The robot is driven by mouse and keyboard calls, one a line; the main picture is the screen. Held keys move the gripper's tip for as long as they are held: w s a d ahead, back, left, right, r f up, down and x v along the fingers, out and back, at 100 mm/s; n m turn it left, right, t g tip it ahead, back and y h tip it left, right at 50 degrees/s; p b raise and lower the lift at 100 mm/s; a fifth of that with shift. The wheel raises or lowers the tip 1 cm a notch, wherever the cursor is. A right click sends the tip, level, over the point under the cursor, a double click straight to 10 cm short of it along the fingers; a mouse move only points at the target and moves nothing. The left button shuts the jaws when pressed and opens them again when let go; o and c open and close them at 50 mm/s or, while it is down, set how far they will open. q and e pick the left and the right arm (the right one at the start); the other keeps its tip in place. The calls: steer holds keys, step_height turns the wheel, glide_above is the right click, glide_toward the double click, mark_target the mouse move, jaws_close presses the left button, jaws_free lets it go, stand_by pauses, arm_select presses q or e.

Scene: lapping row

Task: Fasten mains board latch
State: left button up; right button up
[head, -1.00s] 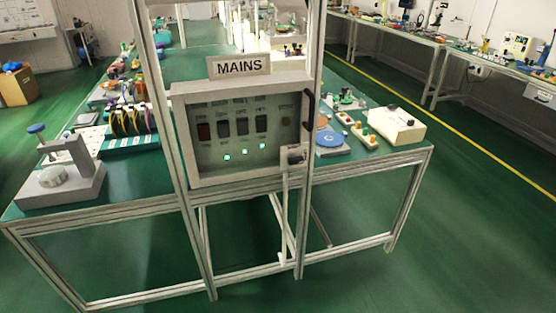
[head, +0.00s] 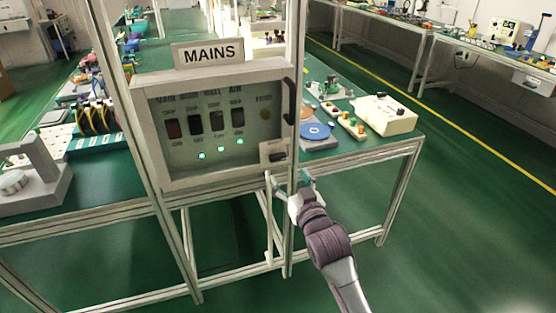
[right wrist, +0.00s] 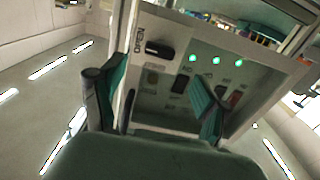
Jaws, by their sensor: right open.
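The mains board (head: 150,150) is a pale box with a framed clear front, on uprights at the table's near end, under a MAINS sign (head: 208,53). Its latch (head: 278,156), a small pale plate with a dark knob, is at the front's lower right corner. In the right wrist view the latch knob (right wrist: 160,49) lies ahead, above the gap between the fingers. My right gripper (head: 288,180) is open and empty, just below the latch and apart from it. Its teal-lined fingers (right wrist: 152,95) also show in the right wrist view. My left gripper is out of view.
A dark handle (head: 289,101) is on the board's right edge. Switches (head: 196,124) and lit green lamps (head: 221,148) show on the board. Aluminium uprights (head: 165,235) stand by it. A cream box (head: 385,115) is on the table. Green floor at right is clear.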

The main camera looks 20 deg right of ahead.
mark_target(279, 160)
steer(key=w, duration=0.8)
steer(key=shift+w+a, duration=0.2)
